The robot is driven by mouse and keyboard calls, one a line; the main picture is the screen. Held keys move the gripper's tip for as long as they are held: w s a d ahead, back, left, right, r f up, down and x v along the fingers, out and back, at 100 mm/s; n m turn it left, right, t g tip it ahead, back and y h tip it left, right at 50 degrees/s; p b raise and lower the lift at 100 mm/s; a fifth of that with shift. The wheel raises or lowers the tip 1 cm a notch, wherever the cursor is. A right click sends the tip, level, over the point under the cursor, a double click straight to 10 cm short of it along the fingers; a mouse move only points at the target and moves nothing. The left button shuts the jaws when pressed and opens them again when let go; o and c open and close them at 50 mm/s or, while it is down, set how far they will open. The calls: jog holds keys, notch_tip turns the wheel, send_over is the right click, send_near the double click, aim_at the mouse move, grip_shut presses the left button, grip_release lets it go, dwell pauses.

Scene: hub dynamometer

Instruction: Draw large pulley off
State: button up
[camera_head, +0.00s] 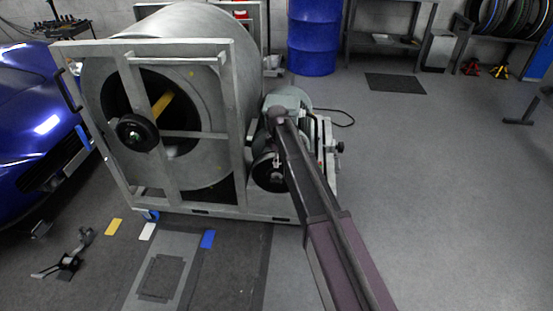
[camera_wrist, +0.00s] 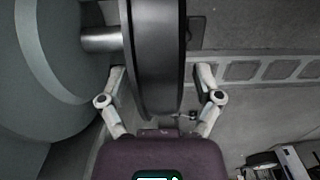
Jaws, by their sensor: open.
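The large pulley (camera_wrist: 155,50) is a dark wheel seen nearly edge-on in the wrist view, on a short metal shaft (camera_wrist: 100,39) at its left. In the head view a dark round pulley (camera_head: 268,173) shows low beside the frame, partly hidden by my arm. My gripper (camera_wrist: 161,75) is open, with one finger on each side of the pulley's rim. The left finger is in the space between the pulley and a grey-green rounded body (camera_wrist: 35,80). A gap shows at the right finger. My gripper is hard to make out in the head view.
A large grey drum (camera_head: 205,160) in a metal frame (camera_head: 243,120) stands left of my arm, with a smaller black wheel (camera_head: 138,132) at its hub. A blue car (camera_head: 35,130) is at far left, a blue barrel (camera_head: 314,38) behind. The floor (camera_head: 440,200) at right is clear.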

grip_shut()
jog(key=shift+r, duration=0.15)
dwell(0.4)
jog(key=shift+s, duration=0.45)
jog(key=s, duration=0.8)
jog(key=shift+a, duration=0.15)
dwell(2.1)
jog(key=shift+s, duration=0.1)
dwell(0.4)
jog(key=shift+s+a, duration=0.15)
jog(key=shift+s, duration=2.8)
jog(key=shift+r, duration=0.1)
